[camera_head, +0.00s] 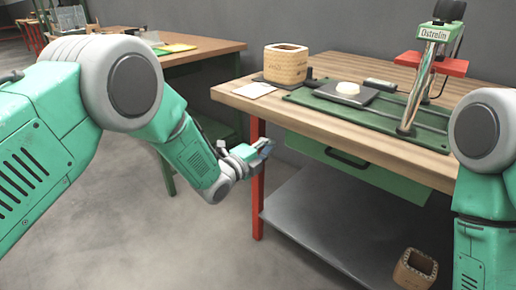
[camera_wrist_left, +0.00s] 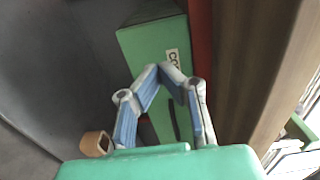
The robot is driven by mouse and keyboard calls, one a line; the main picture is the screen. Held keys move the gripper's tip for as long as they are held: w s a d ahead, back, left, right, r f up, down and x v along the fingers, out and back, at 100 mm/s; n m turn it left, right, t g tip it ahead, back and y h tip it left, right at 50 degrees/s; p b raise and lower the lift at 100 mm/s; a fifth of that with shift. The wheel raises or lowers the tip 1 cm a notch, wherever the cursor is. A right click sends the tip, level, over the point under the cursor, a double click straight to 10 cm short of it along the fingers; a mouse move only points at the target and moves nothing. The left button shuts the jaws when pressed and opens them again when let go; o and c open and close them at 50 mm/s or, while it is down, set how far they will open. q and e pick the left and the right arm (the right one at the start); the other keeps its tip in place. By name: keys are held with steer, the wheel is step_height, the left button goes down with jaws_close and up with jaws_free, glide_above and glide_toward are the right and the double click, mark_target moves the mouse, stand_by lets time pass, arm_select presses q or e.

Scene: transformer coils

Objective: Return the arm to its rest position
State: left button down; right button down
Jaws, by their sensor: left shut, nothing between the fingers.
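My left arm comes in from the left of the head view and is bent downward at the elbow. My left gripper (camera_head: 264,152) is in front of the workbench's near-left corner, apart from the coils. In the left wrist view the blue-padded fingers (camera_wrist_left: 162,70) meet at their tips, with nothing between them. My right arm shows at the right edge of the head view, and its gripper is out of frame. A tan square coil (camera_head: 286,66) stands on the bench's left part. Another coil (camera_head: 415,269) is low down, near the lower shelf.
The wooden workbench (camera_head: 232,93) with red legs (camera_head: 257,190) carries a green-based press (camera_head: 430,70) and a dark plate with a pale piece (camera_head: 347,89). A green drawer (camera_head: 400,184) hangs beneath, above a grey shelf (camera_head: 310,215). The floor (camera_head: 130,230) below my left arm is clear.

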arm_select(q)
steer(key=s+a+f+n+g+y, duration=0.4)
steer(key=s+a+f+n, duration=0.45)
steer(key=s+f, duration=0.4)
steer(key=s+a+f+n+g+y, duration=0.4)
steer(key=s+a+f+n, duration=0.5)
steer(key=s, duration=0.7)
steer(key=s+a+f+n+g+y, duration=0.1)
steer(key=s+a+n+g, duration=0.25)
steer(key=s, duration=0.75)
steer(key=s+a+f+n+g+y, duration=0.1)
steer(key=s+a+n+g+y, duration=0.2)
steer(key=s, duration=0.7)
step_height(320, 180, up, 13)
steer(key=h+p, duration=0.1)
steer(key=p, duration=1.3)
steer(key=shift+w+a+n, duration=0.3)
steer(key=shift+a, duration=0.05)
steer(key=shift+f+t, duration=0.1)
steer(key=shift+t, duration=0.15)
